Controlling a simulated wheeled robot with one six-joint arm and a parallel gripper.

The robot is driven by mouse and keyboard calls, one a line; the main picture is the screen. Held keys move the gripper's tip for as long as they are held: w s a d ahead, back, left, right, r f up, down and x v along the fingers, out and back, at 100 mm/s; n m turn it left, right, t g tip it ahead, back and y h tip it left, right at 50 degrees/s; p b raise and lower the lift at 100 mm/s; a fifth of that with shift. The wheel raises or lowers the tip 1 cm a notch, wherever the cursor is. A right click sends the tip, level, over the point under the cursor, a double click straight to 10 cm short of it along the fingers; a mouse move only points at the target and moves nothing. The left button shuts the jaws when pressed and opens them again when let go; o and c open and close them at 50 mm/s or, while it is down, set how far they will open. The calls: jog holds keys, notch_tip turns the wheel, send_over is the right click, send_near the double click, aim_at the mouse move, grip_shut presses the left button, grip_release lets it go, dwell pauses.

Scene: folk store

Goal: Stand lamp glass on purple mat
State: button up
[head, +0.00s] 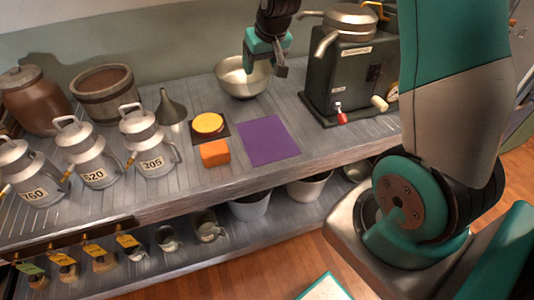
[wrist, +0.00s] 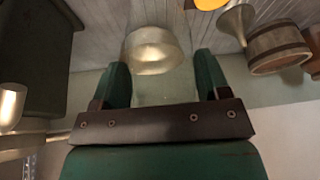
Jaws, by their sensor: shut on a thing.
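The purple mat (head: 267,141) lies flat and bare on the upper counter, right of the orange block. My gripper (head: 267,66) is above the back of the counter, over the right side of the metal bowl (head: 240,82) and behind the mat. In the wrist view, a faint see-through shape, the lamp glass (wrist: 163,90), shows between the two green fingers. Its outline is hard to make out, and I cannot make it out in the head view. The bowl (wrist: 153,52) shows beyond the fingertips.
A dark machine (head: 345,75) with a red-knobbed lever stands right of the mat. Left are a yellow disc (head: 208,123) on a dark mat, an orange block (head: 214,153), a funnel (head: 171,107), numbered milk cans (head: 149,141) and a wooden tub (head: 104,92).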

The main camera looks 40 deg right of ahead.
jog(key=shift+d+r+b, duration=0.35)
jog(key=shift+d+b, duration=0.4)
jog(key=shift+s+d+f, duration=0.1)
notch_tip(320, 180, down, 19)
jog(key=shift+f+b, duration=0.1)
jog(key=shift+b, duration=0.2)
jog(key=o, duration=1)
